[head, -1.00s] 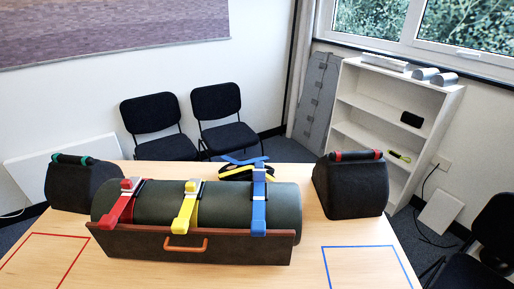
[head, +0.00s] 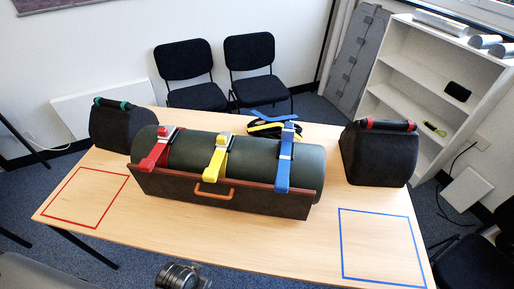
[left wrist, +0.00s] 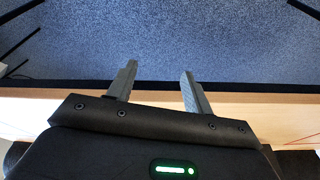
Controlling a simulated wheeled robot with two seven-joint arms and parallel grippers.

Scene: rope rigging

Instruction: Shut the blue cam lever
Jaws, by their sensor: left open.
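The blue strap (head: 283,174) runs over the right part of a dark green roll (head: 258,160) and down its front. Its silver buckle (head: 286,148) sits near the top, with a blue piece (head: 289,131) rising above it; I cannot tell the lever's exact angle. A yellow strap (head: 217,160) and a red strap (head: 157,155) cross the roll further left. My left gripper (left wrist: 158,82) shows in the left wrist view, open and empty, its fingers apart over the table edge and the floor, away from the straps. My right gripper is not in view.
The roll lies in a dark cradle (head: 255,203) with an orange handle (head: 213,190). Dark blocks stand at the left (head: 113,128) and right (head: 376,158). Several straps lie behind the roll. Red and blue taped squares (head: 87,196) (head: 385,247) mark bare table.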

